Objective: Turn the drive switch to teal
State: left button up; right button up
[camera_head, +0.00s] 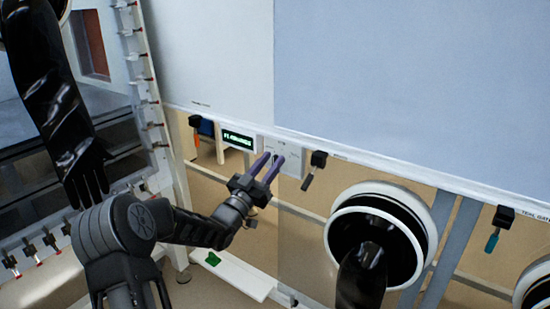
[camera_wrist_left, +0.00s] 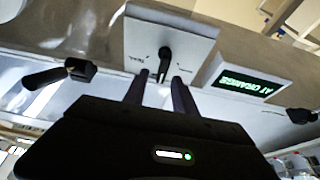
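The drive switch is a black lever knob (camera_wrist_left: 164,60) on a pale plate (camera_wrist_left: 185,30) in the left wrist view; the plate also shows in the head view (camera_head: 296,158). A label that seems to read TEAL is on the plate left of the knob in the wrist view. A green-lit display (camera_wrist_left: 247,84) beside the plate seems to read AT ORANGE; it also shows in the head view (camera_head: 238,139). My left gripper (camera_head: 270,160) is open, its purple fingers pointing at the plate. In the wrist view the knob's end lies between the fingertips; contact cannot be told. My right gripper is not visible.
A round glove port (camera_head: 338,232) with a black glove is right of my left gripper. Another black glove (camera_head: 60,110) hangs at upper left.

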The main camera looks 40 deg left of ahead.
pick_arm(q)
jog(key=shift+x, duration=1.2)
grip_shut()
